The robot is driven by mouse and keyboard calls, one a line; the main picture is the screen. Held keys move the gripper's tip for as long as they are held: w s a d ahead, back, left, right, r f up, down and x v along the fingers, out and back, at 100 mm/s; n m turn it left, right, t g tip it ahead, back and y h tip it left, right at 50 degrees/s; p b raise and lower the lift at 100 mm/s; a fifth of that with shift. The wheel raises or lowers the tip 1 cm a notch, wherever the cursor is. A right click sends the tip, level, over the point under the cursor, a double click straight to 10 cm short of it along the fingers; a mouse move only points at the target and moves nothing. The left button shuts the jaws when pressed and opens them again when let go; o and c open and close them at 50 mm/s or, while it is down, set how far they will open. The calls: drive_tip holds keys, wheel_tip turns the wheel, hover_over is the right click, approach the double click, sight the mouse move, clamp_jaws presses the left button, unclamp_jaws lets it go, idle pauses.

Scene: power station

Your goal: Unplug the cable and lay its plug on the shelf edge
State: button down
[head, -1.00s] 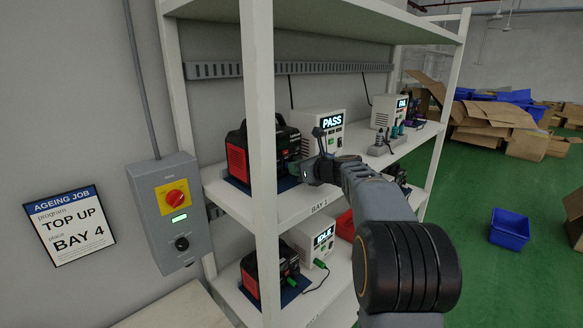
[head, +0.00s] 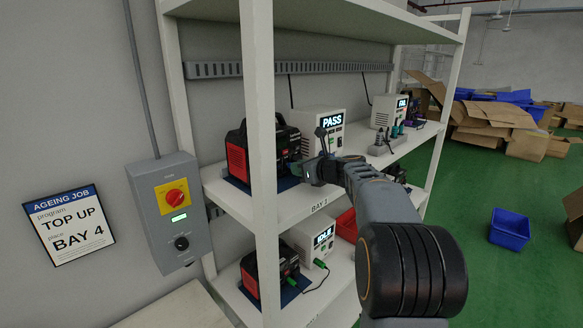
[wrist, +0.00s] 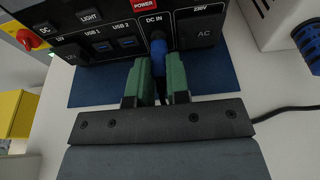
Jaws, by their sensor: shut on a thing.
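In the head view my gripper (head: 306,171) is in front of the power station's right side, and the plug is hidden there. The shelf edge (head: 285,222) runs along the front, below my gripper.
A white tester reading PASS (head: 318,125) stands right of the power station. A shelf post (head: 262,200) rises in front of it. A second power station (head: 254,276) is on the shelf below. A dark cable (wrist: 285,112) lies at the right in the wrist view.

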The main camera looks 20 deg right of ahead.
sight(321, 193)
drive_tip(key=shift+f+b+v, duration=0.2)
drive_tip(key=shift+v, duration=0.6)
drive_tip(key=shift+f+b+v, duration=0.15)
drive_tip(key=shift+f+v, duration=0.05)
drive_tip(key=shift+v, duration=0.6)
drive_tip(key=shift+s+d, duration=0.1)
drive_tip(key=shift+s, duration=0.15)
drive_tip(key=shift+f+b+v, duration=0.25)
drive_tip(key=shift+v, duration=0.85)
drive_tip(key=shift+f+b+v, duration=0.2)
drive_tip(key=shift+f+v, duration=0.05)
drive_tip(key=shift+v, duration=0.8)
drive_tip(key=shift+s+f+b, duration=0.1)
drive_tip(key=shift+f+b, duration=1)
drive_tip(key=shift+f, duration=0.4)
drive_tip(key=c, duration=1)
unclamp_jaws()
drive_tip(key=shift+s, duration=0.1)
drive_tip(key=b+v, duration=0.1)
drive_tip(key=v, duration=1.2)
drive_tip(key=shift+s+d+r, duration=0.15)
drive_tip(key=shift+s, duration=0.15)
